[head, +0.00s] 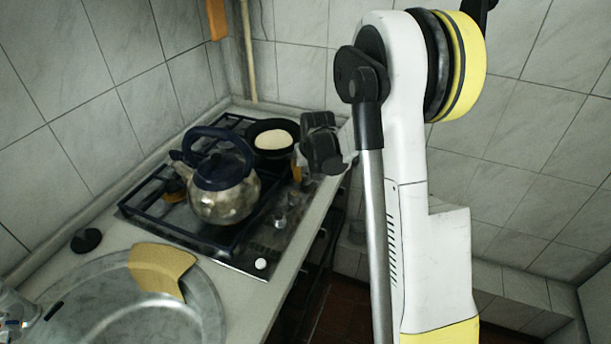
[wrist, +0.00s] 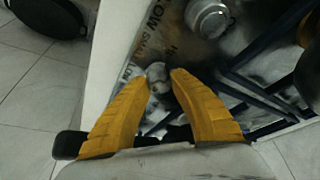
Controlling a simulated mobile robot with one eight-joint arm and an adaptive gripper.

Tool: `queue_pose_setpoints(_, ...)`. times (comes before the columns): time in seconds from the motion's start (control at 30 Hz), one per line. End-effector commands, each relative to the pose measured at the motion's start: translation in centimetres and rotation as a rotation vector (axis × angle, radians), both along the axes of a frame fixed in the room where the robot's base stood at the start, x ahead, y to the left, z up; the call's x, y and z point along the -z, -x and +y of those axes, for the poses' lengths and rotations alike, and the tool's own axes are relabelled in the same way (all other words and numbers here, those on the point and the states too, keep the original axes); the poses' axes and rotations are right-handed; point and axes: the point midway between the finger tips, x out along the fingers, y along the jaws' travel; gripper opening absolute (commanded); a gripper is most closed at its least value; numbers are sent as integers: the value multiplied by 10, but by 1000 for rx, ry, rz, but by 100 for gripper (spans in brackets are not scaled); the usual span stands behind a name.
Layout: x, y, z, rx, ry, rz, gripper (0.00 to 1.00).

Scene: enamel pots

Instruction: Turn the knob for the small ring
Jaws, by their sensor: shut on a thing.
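The gas hob (head: 150,212) has a dark frame and a row of round knobs on its front panel. Silver knobs (head: 281,220) show in the head view, and a white one (head: 261,264) sits at the near end. My gripper (head: 298,172) is over the far end of this row. In the wrist view, my yellow fingers (wrist: 160,74) close around a small silver knob (wrist: 158,84), partly hidden by the tips. Another larger silver knob (wrist: 208,17) stands apart, beyond them. Which burner is the small ring is unclear.
A kettle (head: 222,190) with a dark blue handle stands on the hob. A black pan (head: 260,150) with pale contents sits behind it. A metal sink (head: 95,285) with a yellow cloth (head: 160,268) is at near left. Tiled walls rise behind.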

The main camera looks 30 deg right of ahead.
Motion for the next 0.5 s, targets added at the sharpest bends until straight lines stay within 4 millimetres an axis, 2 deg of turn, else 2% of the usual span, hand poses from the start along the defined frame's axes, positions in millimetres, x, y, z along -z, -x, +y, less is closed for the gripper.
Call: queue_pose_setpoints(0.5, 0, -1, -1, -93, 0, -2, 0)
